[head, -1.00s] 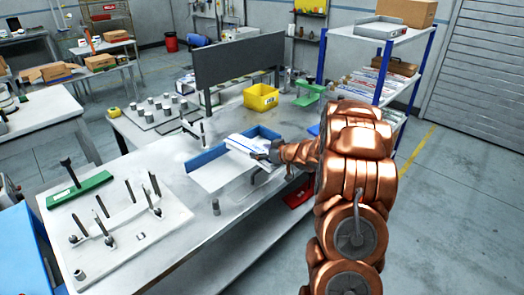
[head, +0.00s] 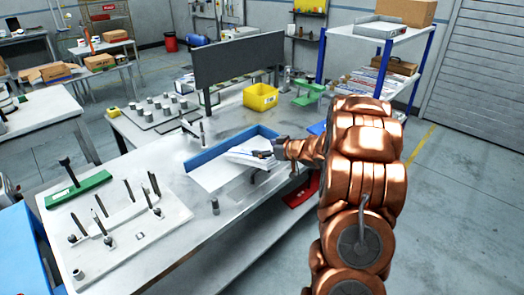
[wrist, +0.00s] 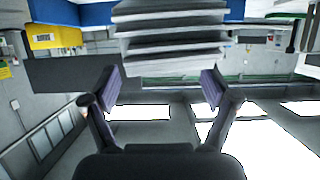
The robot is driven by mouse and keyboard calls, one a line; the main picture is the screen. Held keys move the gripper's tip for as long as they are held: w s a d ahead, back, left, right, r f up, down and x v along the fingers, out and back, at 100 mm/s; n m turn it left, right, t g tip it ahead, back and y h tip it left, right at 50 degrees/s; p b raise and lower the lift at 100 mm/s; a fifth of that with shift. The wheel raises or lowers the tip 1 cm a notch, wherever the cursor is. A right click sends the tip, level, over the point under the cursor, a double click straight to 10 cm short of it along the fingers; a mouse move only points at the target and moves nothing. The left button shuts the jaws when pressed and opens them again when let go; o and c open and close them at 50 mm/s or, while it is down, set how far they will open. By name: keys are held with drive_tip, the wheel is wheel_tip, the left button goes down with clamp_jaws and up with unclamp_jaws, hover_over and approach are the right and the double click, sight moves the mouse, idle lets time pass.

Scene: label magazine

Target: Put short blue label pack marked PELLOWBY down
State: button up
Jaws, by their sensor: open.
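The label pack (head: 246,154) shows as a pale, flat block in the blue-walled tray (head: 208,158) on the workbench; its marking is not legible. My gripper (head: 263,154) is at the pack's right end in the head view. In the wrist view, a stack of pale, flat packs (wrist: 172,38) lies just beyond my fingertips. My gripper (wrist: 161,86) is open there, with its two dark fingers spread and nothing between them. I cannot tell which layer of the stack is the PELLOWBY pack.
A yellow bin (head: 261,97) and a grey upright panel (head: 235,64) stand behind the tray. A white plate with upright pegs (head: 128,222) is at front left. A green clamp-like fixture (head: 308,92) is beyond my arm.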

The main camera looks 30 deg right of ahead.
drive_tip(key=b+v, duration=0.2)
drive_tip(key=v, duration=0.7)
drive_tip(key=shift+s+r, duration=0.15)
drive_tip(key=shift+s, duration=0.2)
